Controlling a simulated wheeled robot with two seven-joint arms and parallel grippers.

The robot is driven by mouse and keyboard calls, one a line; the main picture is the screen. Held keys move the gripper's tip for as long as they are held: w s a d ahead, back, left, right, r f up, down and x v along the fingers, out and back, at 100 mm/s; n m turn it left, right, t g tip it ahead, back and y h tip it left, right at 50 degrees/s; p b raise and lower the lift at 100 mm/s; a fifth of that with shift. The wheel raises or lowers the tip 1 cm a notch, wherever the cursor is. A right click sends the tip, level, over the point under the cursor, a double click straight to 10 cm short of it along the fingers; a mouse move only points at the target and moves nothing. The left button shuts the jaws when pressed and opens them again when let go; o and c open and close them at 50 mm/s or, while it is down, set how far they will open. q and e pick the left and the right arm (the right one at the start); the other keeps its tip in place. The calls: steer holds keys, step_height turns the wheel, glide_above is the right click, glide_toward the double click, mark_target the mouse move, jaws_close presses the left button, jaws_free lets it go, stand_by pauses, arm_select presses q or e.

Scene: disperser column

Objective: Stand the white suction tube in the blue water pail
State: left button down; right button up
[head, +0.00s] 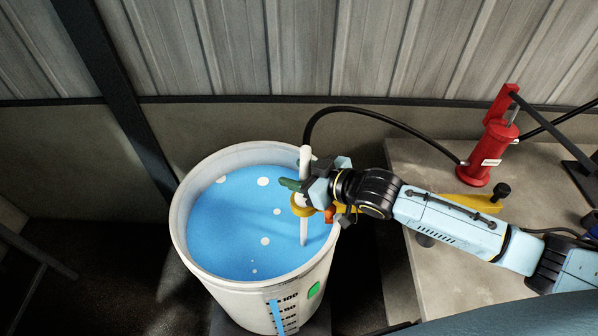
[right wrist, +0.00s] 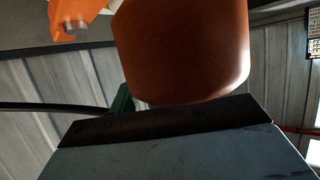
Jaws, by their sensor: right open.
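The white suction tube (head: 304,232) is upright inside the rim of the pail (head: 183,235), on its right side. The pail is off-white and holds blue water (head: 235,225). The tube's lower end meets the blue surface in the picture; I cannot tell how deep it reaches. A yellow-orange collar (head: 299,207) is around the tube. My right gripper (head: 297,190) is open at the tube, just above the collar, and partly hides it. In the right wrist view a large orange rounded part (right wrist: 182,50) is close in front of the camera. My left gripper is out of view.
A black hose (head: 375,114) arches from near the tube to a red hand pump (head: 490,150) on the grey slab (head: 400,155) at right. A dark post (head: 115,85) stands behind the pail at left. A corrugated wall closes the back.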

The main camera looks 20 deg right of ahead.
jaws_close()
stand_by(0.6)
